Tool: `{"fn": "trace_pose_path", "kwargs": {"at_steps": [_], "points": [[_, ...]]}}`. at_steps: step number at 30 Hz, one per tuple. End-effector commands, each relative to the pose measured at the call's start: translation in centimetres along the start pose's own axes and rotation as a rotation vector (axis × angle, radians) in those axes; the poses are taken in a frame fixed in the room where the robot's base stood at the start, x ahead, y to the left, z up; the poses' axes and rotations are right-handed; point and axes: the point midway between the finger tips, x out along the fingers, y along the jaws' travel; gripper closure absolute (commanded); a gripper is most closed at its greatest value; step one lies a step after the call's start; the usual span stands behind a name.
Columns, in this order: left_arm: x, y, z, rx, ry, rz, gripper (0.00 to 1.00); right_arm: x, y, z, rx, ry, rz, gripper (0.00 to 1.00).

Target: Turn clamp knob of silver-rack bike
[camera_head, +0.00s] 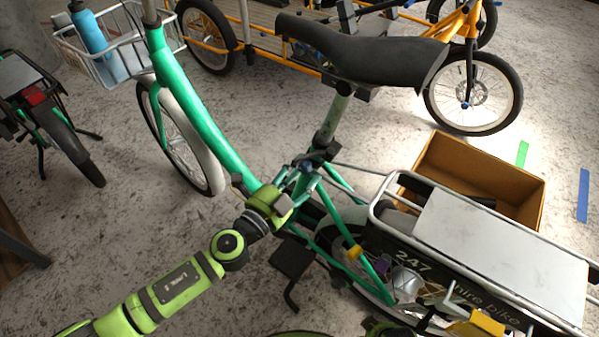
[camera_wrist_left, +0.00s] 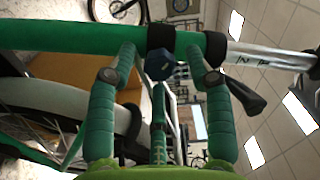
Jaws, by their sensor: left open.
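The silver-rack bike has a green frame (camera_head: 195,115), a black saddle (camera_head: 360,52) and a silver rack (camera_head: 490,245) at the right.
A wire basket (camera_head: 115,50) with a blue bottle (camera_head: 90,30) is at the front of the green bike. A brown box (camera_head: 485,180) lies beyond the rack. An orange cargo bike (camera_head: 470,80) stands behind, another bike (camera_head: 55,120) at left.

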Motion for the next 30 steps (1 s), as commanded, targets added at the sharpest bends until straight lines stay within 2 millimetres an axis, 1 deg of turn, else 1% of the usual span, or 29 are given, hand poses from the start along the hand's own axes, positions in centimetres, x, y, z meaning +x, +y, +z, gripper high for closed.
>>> {"fn": "trace_pose_path", "kwargs": {"at_steps": [1, 2, 3, 5, 6, 17, 23, 30], "points": [[-0.01, 0.00, 0.00, 0.000, 0.000, 0.000, 0.48, 0.01, 0.00, 0.00, 0.000, 0.000, 0.000, 0.60], [-0.02, -0.01, 0.01, 0.000, 0.000, 0.000, 0.56, 0.01, 0.01, 0.01, 0.000, 0.000, 0.000, 0.60], [-0.02, -0.01, 0.01, 0.000, 0.000, 0.000, 0.72, 0.01, 0.01, 0.01, 0.000, 0.000, 0.000, 0.60], [-0.03, -0.01, 0.01, 0.000, 0.000, 0.000, 0.96, 0.01, 0.02, 0.02, 0.000, 0.000, 0.000, 0.60], [-0.03, -0.02, 0.01, 0.000, 0.000, 0.000, 1.00, 0.01, 0.01, 0.01, 0.000, 0.000, 0.000, 0.60], [-0.01, -0.07, -0.01, 0.031, 0.000, -0.001, 1.00, -0.03, 0.01, 0.00, 0.000, 0.000, 0.000, 0.60], [0.00, -0.06, -0.05, 0.133, 0.001, -0.001, 1.00, -0.07, 0.01, -0.05, 0.000, 0.003, 0.000, 0.60], [0.01, -0.08, -0.05, 0.312, 0.000, -0.001, 1.00, 0.06, 0.05, -0.12, -0.001, 0.012, 0.001, 0.60]]}}
